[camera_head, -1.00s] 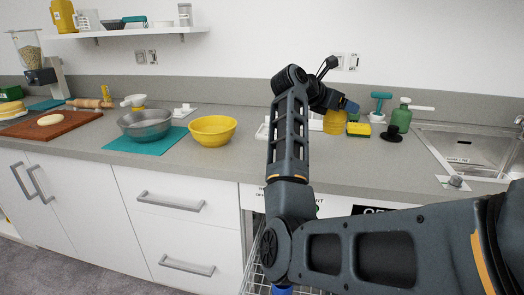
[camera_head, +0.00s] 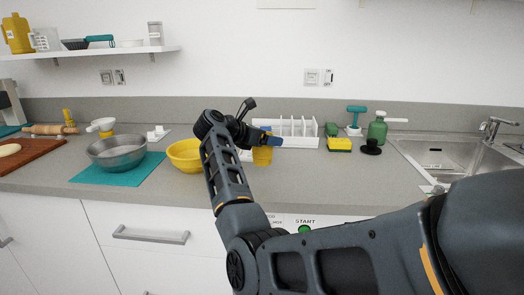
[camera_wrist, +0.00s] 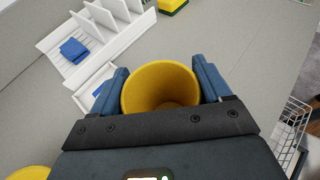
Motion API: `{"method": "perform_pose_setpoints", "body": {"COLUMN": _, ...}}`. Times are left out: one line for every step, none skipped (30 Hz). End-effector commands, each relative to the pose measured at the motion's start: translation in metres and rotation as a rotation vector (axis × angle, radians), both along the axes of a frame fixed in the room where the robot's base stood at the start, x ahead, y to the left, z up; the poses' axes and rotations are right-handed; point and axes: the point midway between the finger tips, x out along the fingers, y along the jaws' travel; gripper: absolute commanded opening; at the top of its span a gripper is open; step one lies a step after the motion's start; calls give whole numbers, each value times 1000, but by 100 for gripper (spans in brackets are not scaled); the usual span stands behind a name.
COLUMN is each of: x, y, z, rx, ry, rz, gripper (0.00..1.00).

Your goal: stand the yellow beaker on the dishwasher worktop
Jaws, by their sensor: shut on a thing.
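The yellow beaker (camera_head: 262,155) is held upright in my gripper (camera_head: 262,142). In the wrist view the open mouth of the beaker (camera_wrist: 160,88) sits between the two blue fingers of my gripper (camera_wrist: 160,85), which press on its sides. The grey worktop (camera_head: 310,185) lies under and around it; a START label and green button show on the front below this stretch. I cannot tell whether the beaker's base touches the worktop.
A white rack (camera_head: 290,128) stands behind the beaker. A yellow bowl (camera_head: 186,156) is close on the left, with a metal bowl (camera_head: 117,152) beyond. A yellow sponge (camera_head: 339,145), a black object (camera_head: 371,147) and a green bottle (camera_head: 377,128) stand right. Worktop front right of the beaker is clear.

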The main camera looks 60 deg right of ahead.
Motion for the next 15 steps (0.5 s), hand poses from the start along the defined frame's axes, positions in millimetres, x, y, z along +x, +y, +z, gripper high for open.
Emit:
{"method": "perform_pose_setpoints", "body": {"x": 5, "y": 1, "z": -2, "rx": 0, "ry": 1, "rz": 0, "gripper": 31}}
{"method": "perform_pose_setpoints", "body": {"x": 7, "y": 2, "z": -4, "rx": 0, "ry": 1, "rz": 0, "gripper": 31}}
{"method": "perform_pose_setpoints", "body": {"x": 9, "y": 3, "z": -5, "rx": -1, "ry": 0, "rz": 0, "gripper": 31}}
{"method": "perform_pose_setpoints", "body": {"x": 11, "y": 4, "z": -6, "rx": -1, "ry": 0, "rz": -1, "gripper": 31}}
{"method": "perform_pose_setpoints", "body": {"x": 11, "y": 4, "z": -8, "rx": -1, "ry": 0, "rz": -1, "gripper": 31}}
{"method": "perform_pose_setpoints", "body": {"x": 11, "y": 4, "z": -11, "rx": 0, "ry": 2, "rz": -1, "gripper": 31}}
{"method": "perform_pose_setpoints", "body": {"x": 11, "y": 4, "z": -14, "rx": 0, "ry": 2, "rz": -1, "gripper": 31}}
{"method": "perform_pose_setpoints", "body": {"x": 11, "y": 4, "z": -18, "rx": 0, "ry": 2, "rz": -2, "gripper": 31}}
{"method": "perform_pose_setpoints", "body": {"x": 10, "y": 4, "z": -24, "rx": 1, "ry": 4, "rz": -2, "gripper": 31}}
{"method": "perform_pose_setpoints", "body": {"x": 10, "y": 4, "z": -29, "rx": 1, "ry": 4, "rz": -2, "gripper": 31}}
{"method": "perform_pose_setpoints", "body": {"x": 11, "y": 4, "z": -33, "rx": 1, "ry": 3, "rz": -2, "gripper": 31}}
{"method": "perform_pose_setpoints", "body": {"x": 11, "y": 4, "z": -37, "rx": 0, "ry": 3, "rz": -1, "gripper": 31}}
{"method": "perform_pose_setpoints", "body": {"x": 11, "y": 4, "z": -40, "rx": -1, "ry": 2, "rz": -1, "gripper": 31}}
{"method": "perform_pose_setpoints", "body": {"x": 11, "y": 4, "z": -43, "rx": 0, "ry": 2, "rz": -1, "gripper": 31}}
{"method": "perform_pose_setpoints", "body": {"x": 11, "y": 4, "z": -46, "rx": 0, "ry": 2, "rz": -1, "gripper": 31}}
